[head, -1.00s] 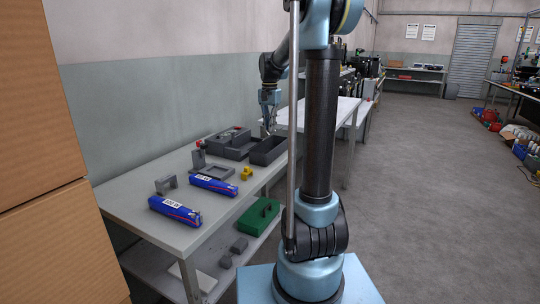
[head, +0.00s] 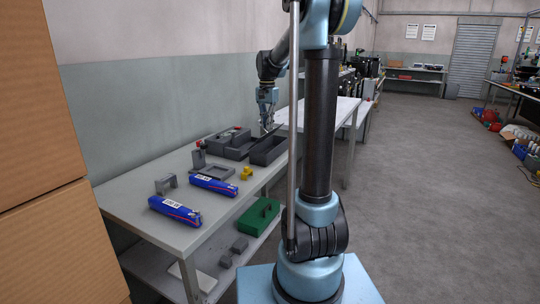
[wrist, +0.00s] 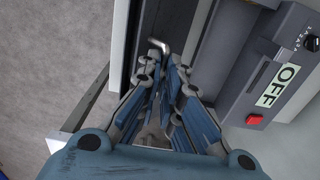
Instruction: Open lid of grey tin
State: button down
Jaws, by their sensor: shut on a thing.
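The grey tin (head: 268,158) is a dark grey rectangular box at the far end of the table, with a dark recessed top. In the head view a thin dark slanted edge shows just behind it, under my gripper (head: 268,125); I cannot tell whether this is the lid. In the wrist view my gripper (wrist: 158,72) is shut on a small bent light metal piece (wrist: 160,46), like a handle. Behind it is a dark grey surface with a raised rim (wrist: 122,45), seemingly the tin. My fingers hide part of it.
A grey housing (wrist: 250,60) with an OFF label and red button stands beside it. A grey tray (head: 210,171), a yellow part (head: 246,173), a grey bracket (head: 166,184) and two blue packs (head: 175,210) (head: 213,185) lie nearer. A green case (head: 258,217) is on the lower shelf.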

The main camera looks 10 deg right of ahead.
jog(key=shift+w+a+r, duration=0.25)
jog(key=shift+w+a, duration=0.3)
jog(key=shift+a, duration=0.2)
dwell(0.5)
jog(key=shift+w+a, duration=0.6)
jog(key=shift+a, duration=0.2)
dwell(0.9)
jog(key=shift+w+a+f, duration=0.3)
jog(key=shift+w+a, duration=0.2)
jog(key=shift+a, duration=0.2)
jog(key=shift+w+a+f, duration=0.25)
jog(key=shift+w+a, duration=0.2)
jog(key=shift+a, duration=0.25)
dwell(1.0)
jog(key=c, duration=2)
grip_release()
jog(key=shift+c, duration=0.2)
notch_tip(320, 180, up, 8)
